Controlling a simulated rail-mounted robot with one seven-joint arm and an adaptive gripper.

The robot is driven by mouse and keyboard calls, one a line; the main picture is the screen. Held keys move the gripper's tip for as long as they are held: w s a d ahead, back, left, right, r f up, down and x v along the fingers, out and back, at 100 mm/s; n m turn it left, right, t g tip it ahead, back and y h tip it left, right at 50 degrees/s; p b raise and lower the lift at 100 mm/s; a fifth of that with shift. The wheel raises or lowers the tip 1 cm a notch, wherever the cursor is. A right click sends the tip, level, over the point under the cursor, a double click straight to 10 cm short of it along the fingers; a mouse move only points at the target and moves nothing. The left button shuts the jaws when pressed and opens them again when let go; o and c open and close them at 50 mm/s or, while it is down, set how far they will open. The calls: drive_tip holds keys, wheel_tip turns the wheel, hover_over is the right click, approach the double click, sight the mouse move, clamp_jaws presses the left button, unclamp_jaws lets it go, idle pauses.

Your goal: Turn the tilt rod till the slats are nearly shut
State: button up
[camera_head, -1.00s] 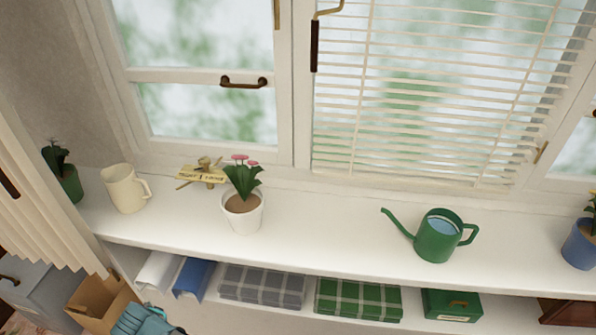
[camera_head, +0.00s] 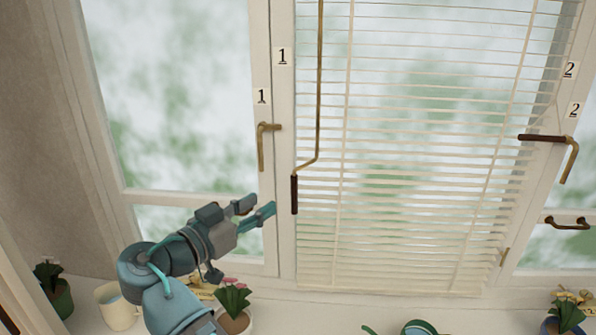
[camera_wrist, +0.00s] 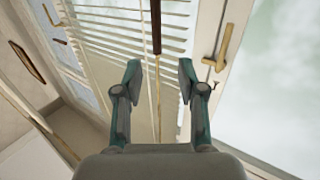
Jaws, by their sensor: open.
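The tilt rod (camera_head: 319,90) is a thin brass rod hanging in front of the blind's left side, cranked at its bottom to a dark brown handle (camera_head: 294,194). The white slats (camera_head: 430,170) stand open, with greenery showing through the gaps. My gripper (camera_head: 260,206) is open and empty, just left of the handle in the head view, pointing toward it. In the wrist view the gripper (camera_wrist: 160,68) has its fingers spread, and the brown handle (camera_wrist: 156,28) appears between and beyond the fingertips, apart from them.
A brass window latch (camera_head: 262,145) is above my gripper. A pink-flowered pot (camera_head: 233,300) and a cream jug (camera_head: 116,306) stand on the sill below. Another brass handle with a dark grip (camera_head: 545,138) is at the right frame. A green watering can (camera_head: 418,327) is partly cut off.

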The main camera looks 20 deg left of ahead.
sight(292, 185)
drive_tip(key=p+x, duration=0.1)
drive_tip(key=x, duration=0.2)
drive_tip(key=p+x, duration=0.1)
drive_tip(key=x, duration=0.3)
drive_tip(key=p+x, duration=0.1)
drive_tip(key=x, duration=0.3)
drive_tip(key=shift+s+d+r, duration=0.1)
drive_tip(key=shift+d+r, duration=0.15)
drive_tip(key=shift+r, duration=0.1)
clamp_jaws()
